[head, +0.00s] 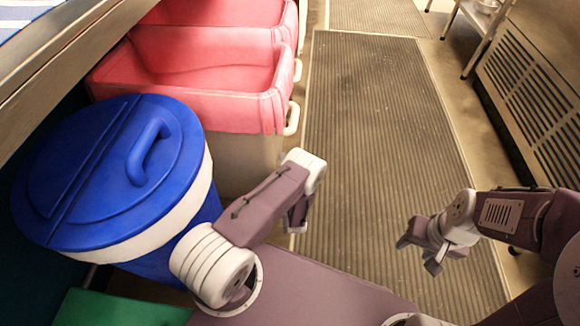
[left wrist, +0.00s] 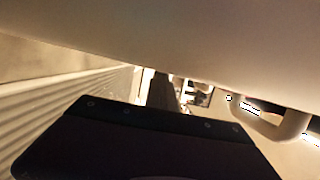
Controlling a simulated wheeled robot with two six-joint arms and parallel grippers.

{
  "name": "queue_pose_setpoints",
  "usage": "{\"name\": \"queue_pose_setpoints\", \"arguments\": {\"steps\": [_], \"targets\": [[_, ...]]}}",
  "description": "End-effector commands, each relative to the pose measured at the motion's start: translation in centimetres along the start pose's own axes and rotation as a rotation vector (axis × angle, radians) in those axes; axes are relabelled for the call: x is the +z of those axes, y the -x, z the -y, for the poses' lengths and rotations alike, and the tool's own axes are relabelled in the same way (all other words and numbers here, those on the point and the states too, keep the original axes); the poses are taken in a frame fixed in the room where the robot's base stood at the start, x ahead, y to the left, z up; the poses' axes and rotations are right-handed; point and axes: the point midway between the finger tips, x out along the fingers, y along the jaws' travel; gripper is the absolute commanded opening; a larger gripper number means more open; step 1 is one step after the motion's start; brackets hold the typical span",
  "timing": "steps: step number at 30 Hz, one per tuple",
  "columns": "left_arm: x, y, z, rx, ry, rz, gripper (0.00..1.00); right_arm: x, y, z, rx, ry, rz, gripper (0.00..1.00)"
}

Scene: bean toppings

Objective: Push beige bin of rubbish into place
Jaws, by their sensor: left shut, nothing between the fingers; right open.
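A beige bin (head: 243,160) with a pink-red liner (head: 185,105) stands under the counter at left, a white handle (head: 291,118) on its right side. A second bin with the same liner (head: 220,12) is right behind it. My left gripper (head: 297,217) is shut and empty, low beside the near bin's front right corner; contact cannot be told. In the left wrist view a large beige surface (left wrist: 180,50) fills the top, with a pale handle (left wrist: 283,128) at right. My right gripper (head: 428,250) is open and empty over the floor mat.
A blue-lidded container (head: 80,190) with a white band stands in front of the bins at left. A ribbed mat (head: 380,120) covers the open aisle on the right. A grille panel (head: 530,100) and a metal rack (head: 478,25) line the far right. The steel counter (head: 60,55) overhangs the bins.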

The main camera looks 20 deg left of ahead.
Motion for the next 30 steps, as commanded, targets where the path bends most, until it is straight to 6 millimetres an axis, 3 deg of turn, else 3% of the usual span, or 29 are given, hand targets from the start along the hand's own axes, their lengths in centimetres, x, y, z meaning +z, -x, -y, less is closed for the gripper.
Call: {"name": "queue_pose_setpoints", "arguments": {"steps": [1,5,17,25,30], "targets": [[0.8,-0.2,0.5,0.001,-0.001,0.005,0.00,-0.2,0.9,0.0,0.000,0.000,-0.002,0.49],[1.6,-0.3,0.3,0.000,0.000,0.001,0.00,-0.2,1.1,0.0,0.000,0.000,-0.002,0.49],[1.6,-0.3,0.5,0.000,0.001,-0.001,0.00,-0.2,1.3,0.0,0.000,0.000,-0.002,0.49],[1.8,-0.3,5.2,-0.003,0.001,0.000,0.00,-0.7,5.5,0.1,0.000,0.000,-0.002,0.49],[-1.2,1.5,6.9,-0.003,0.002,-0.010,0.00,-0.8,7.2,0.1,0.000,0.000,-0.002,0.49]]}}
